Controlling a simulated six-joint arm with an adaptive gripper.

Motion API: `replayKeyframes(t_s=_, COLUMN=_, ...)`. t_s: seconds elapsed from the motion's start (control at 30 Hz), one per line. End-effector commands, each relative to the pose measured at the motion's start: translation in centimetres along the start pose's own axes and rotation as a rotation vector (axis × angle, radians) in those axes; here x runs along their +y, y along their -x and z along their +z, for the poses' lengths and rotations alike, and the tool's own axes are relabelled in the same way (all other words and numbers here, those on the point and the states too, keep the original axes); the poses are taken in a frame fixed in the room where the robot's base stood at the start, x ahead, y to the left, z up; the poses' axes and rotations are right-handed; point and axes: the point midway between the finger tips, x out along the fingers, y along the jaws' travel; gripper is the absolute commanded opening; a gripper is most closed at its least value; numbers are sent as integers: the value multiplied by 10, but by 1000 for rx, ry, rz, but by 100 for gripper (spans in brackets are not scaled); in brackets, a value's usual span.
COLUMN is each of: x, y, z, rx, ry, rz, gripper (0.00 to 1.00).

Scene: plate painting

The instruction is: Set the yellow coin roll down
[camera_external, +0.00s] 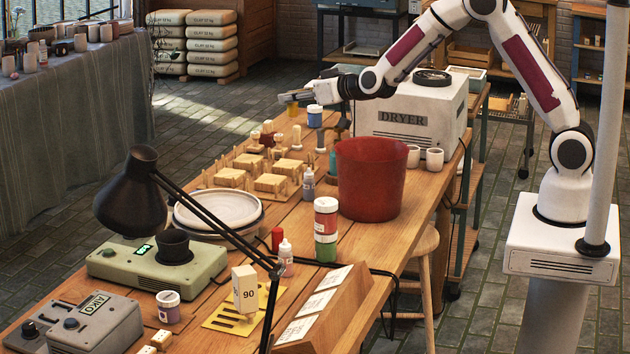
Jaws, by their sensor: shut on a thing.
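My gripper (289,97) reaches over the far part of the wooden table from the right. It is shut on the yellow coin roll (293,109), a small yellow piece that shows just below the fingertips. The roll looks roughly upright. The view is too small to tell whether its lower end touches anything.
A jar with a blue label (314,117) stands just right of the roll. Wooden blocks (273,183) and small pegs stand nearer on the table (330,267). A red bucket (371,180) and a white dryer (412,110) are to the right. A black lamp (130,195) stands in front.

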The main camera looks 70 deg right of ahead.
Motion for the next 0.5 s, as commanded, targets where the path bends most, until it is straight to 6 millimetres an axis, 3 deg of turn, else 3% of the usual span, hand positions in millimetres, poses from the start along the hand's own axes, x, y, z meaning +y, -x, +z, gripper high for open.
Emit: replayKeyframes(t_s=0.5, x=-24, y=-7, z=25, rx=1, ry=-28, rz=93, gripper=0)
